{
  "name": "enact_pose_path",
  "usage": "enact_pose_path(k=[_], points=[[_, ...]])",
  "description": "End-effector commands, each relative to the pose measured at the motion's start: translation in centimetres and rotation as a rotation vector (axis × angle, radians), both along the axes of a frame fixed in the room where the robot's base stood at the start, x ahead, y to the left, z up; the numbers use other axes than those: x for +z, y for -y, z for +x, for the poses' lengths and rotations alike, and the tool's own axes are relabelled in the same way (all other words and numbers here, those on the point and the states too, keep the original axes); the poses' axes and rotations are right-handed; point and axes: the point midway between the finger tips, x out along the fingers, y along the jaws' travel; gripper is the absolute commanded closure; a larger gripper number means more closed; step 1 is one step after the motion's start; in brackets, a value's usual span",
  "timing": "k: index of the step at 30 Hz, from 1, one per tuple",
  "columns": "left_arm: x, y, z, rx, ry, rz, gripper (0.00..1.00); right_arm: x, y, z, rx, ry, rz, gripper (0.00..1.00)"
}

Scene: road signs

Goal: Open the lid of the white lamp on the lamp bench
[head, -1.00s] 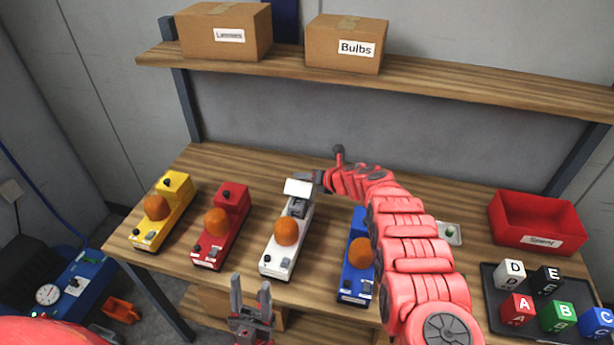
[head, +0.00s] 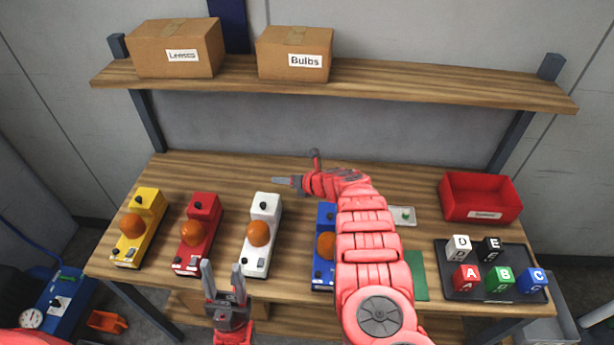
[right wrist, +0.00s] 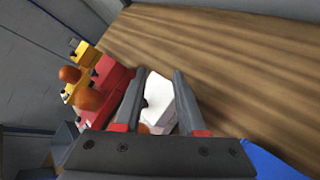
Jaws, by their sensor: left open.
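The white lamp (head: 262,212) stands in the row on the wooden lamp bench (head: 185,280). It has an orange dome (head: 258,233) and a black knob on its rear box, whose lid looks closed. My right gripper (head: 281,180) is just behind and above the lamp's rear end, apart from it in the head view. In the right wrist view its two fingers (right wrist: 163,100) are spread, with the white lamp (right wrist: 158,100) seen between them and nothing visibly gripped. My left gripper (head: 224,272) is open and empty at the bench's front edge, before the red and white lamps.
A yellow lamp (head: 148,205) and a red lamp (head: 203,212) stand left of the white one. A blue lamp (head: 325,220) stands right, partly behind my right arm. A red bin (head: 480,208) and a black tray of lettered cubes (head: 460,290) are at the right.

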Motion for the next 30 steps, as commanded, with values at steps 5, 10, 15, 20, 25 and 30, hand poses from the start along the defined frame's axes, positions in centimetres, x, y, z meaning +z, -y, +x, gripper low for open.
enact_pose_path(k=[5,10,15,20,25,30], points=[[0.3,0.0,0.0,0.000,0.000,0.000,0.50,1.0,1.0,-1.2,0.003,-0.004,0.005,0.60],[0.2,0.0,0.0,0.000,0.000,0.000,0.50,2.2,2.6,-2.1,-0.001,0.002,0.003,0.60],[0.2,0.0,0.0,0.000,-0.001,0.000,0.50,3.5,4.3,-3.2,-0.003,-0.002,0.008,0.60],[0.2,0.0,0.0,0.000,-0.001,0.000,0.50,4.0,5.9,-4.3,-0.012,-0.013,0.013,0.60],[0.2,0.0,0.0,0.000,-0.001,0.000,0.50,4.2,6.9,-4.8,-0.016,-0.017,0.010,0.60],[0.2,0.0,0.0,0.000,0.000,0.000,0.50,4.9,7.2,-5.3,-0.005,-0.012,0.008,0.60]])
